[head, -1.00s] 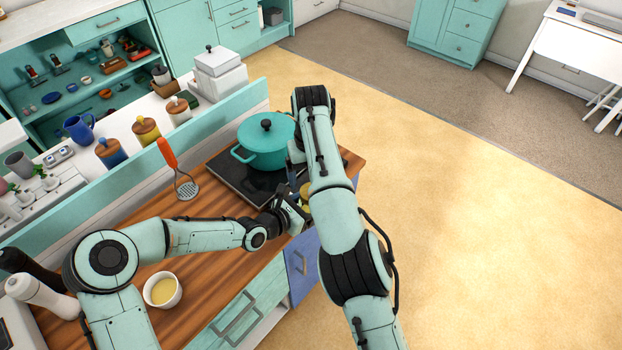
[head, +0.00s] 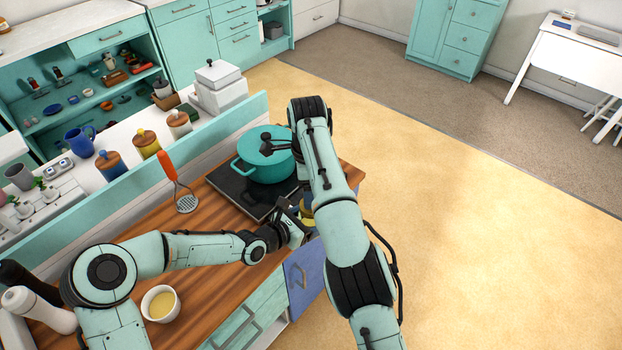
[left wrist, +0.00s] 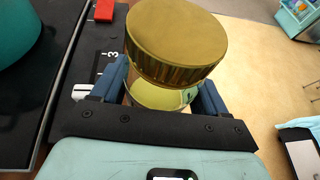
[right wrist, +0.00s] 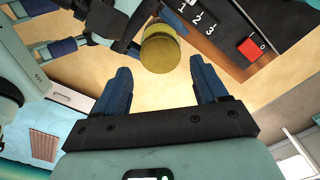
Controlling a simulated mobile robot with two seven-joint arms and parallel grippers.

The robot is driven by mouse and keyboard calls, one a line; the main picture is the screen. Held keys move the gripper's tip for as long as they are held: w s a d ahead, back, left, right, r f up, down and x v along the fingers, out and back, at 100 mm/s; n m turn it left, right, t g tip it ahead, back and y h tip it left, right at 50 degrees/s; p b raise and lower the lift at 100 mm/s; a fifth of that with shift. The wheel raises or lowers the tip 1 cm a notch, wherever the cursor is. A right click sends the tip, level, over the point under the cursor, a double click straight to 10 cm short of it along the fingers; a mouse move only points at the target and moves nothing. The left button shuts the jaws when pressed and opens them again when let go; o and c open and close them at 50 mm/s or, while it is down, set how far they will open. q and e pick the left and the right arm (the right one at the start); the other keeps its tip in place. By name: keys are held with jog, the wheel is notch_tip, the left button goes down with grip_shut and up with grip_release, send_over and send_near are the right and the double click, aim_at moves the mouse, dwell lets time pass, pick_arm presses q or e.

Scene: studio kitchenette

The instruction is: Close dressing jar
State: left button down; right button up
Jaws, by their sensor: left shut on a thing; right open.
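The dressing jar shows in the left wrist view as a clear glass body (left wrist: 160,97) with a wide gold ribbed lid (left wrist: 178,45) on top. I cannot tell how tightly the lid sits. My left gripper (left wrist: 163,92) is shut on the glass body below the lid. In the head view the jar (head: 307,214) is partly hidden behind my right arm, near the counter's end. My right gripper (right wrist: 160,78) is open and empty; the lid (right wrist: 160,50) shows beyond its fingertips, apart from them. In the head view the right arm largely hides that gripper.
A teal pot (head: 262,168) stands on the black cooktop (head: 232,190) beside the arms. A masher with an orange handle (head: 168,165) and a white bowl (head: 161,303) are on the wooden counter (head: 215,260). Open floor (head: 470,230) lies to the right.

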jog(key=n, duration=0.7)
jog(key=shift+r, duration=0.25)
jog(key=n, duration=0.6)
jog(key=shift+r, duration=0.3)
jog(key=n, duration=0.7)
jog(key=shift+d+r, duration=0.1)
jog(key=shift+r, duration=0.25)
jog(key=n, duration=0.7)
jog(key=shift+d+r, duration=0.15)
jog(key=shift+r, duration=0.2)
jog(key=shift+f, duration=4.05)
